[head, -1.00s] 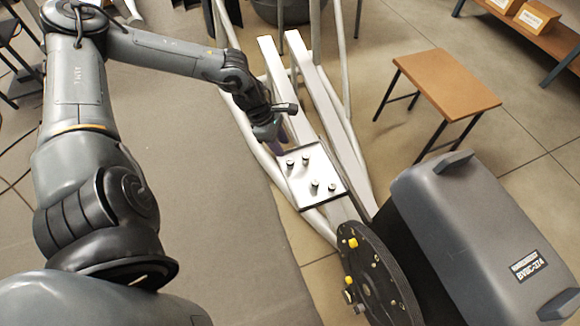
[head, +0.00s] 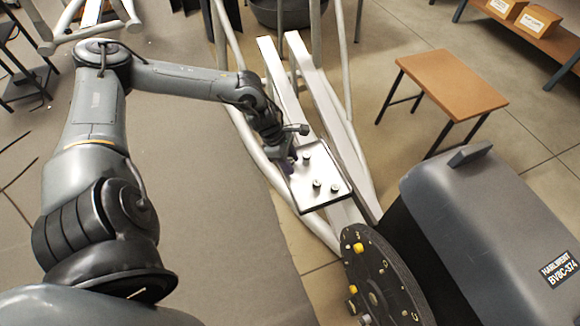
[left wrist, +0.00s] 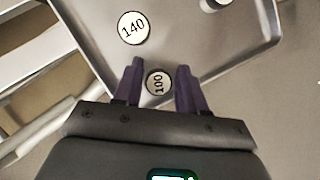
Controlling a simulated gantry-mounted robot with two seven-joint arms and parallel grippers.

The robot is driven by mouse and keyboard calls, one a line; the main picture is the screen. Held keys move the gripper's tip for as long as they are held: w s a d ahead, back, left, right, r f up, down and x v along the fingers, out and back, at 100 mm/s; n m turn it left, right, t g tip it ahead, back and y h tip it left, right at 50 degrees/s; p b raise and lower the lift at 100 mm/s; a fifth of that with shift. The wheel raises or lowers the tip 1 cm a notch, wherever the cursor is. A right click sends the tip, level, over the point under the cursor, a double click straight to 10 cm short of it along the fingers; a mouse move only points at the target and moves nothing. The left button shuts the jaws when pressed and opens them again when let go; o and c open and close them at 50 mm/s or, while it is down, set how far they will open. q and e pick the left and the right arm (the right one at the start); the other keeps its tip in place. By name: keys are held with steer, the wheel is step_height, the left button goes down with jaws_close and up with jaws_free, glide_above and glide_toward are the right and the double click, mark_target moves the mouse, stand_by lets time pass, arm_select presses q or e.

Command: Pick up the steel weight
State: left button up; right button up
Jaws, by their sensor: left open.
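Several small steel weights stand on a silver tray (head: 324,203) on the elliptical's frame. In the head view, one weight (head: 306,158) is near the tray's far edge and two more, a left one (head: 317,185) and a right one (head: 334,188), are nearer. My left gripper (head: 290,160) is at the tray's left far corner. In the left wrist view, its purple fingers (left wrist: 160,68) are open, with a weight marked 100 (left wrist: 157,82) between them. A weight marked 140 (left wrist: 133,28) lies beyond, and part of another weight (left wrist: 215,3) shows at the top edge.
The black disc (head: 380,280) with yellow knobs and the grey housing (head: 490,235) stand close to the tray's near right. A small wooden table (head: 450,82) is at the right. A grey mat (head: 215,200) lies clear at the left.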

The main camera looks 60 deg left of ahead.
arm_select(q)
jaws_close()
steer(key=shift+r, duration=0.1)
stand_by(0.3)
